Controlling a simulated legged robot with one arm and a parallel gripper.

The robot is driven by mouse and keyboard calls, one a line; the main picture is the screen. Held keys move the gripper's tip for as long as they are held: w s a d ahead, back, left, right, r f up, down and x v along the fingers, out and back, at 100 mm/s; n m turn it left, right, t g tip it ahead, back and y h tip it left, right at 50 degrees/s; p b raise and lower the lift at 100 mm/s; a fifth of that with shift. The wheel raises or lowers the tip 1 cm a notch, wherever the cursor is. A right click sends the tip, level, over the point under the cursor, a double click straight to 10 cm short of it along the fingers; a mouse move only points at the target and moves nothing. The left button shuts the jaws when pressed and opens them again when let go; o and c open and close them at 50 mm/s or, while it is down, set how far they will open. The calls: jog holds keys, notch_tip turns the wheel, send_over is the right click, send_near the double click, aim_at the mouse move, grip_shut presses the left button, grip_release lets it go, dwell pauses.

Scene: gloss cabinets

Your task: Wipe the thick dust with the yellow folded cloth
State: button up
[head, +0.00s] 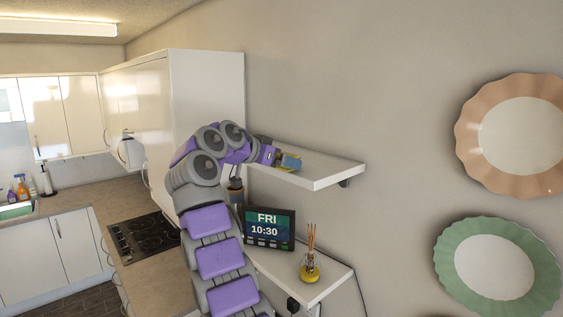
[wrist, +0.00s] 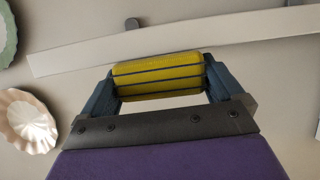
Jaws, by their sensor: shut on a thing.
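The yellow folded cloth (wrist: 158,72) with dark stripes is clamped between the two fingers of my gripper (wrist: 160,80) in the wrist view. In the head view my gripper (head: 287,161) is over the left part of the upper white wall shelf (head: 325,172), with only a little yellow showing. The shelf's long white edge (wrist: 75,58) runs behind the cloth in the wrist view. I cannot tell whether the cloth touches the shelf. I cannot make out the thick dust clearly in either view.
Below, a lower shelf (head: 328,281) holds a digital clock (head: 267,228) and a reed diffuser (head: 309,268). A peach plate (head: 478,150) and a green plate (head: 450,262) hang on the right wall. A tall white cabinet (head: 210,85) stands left.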

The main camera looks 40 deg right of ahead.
notch_tip(320, 180, up, 6)
jog(key=p, duration=0.5)
jog(key=shift+p, duration=0.4)
jog(key=shift+d, duration=0.1)
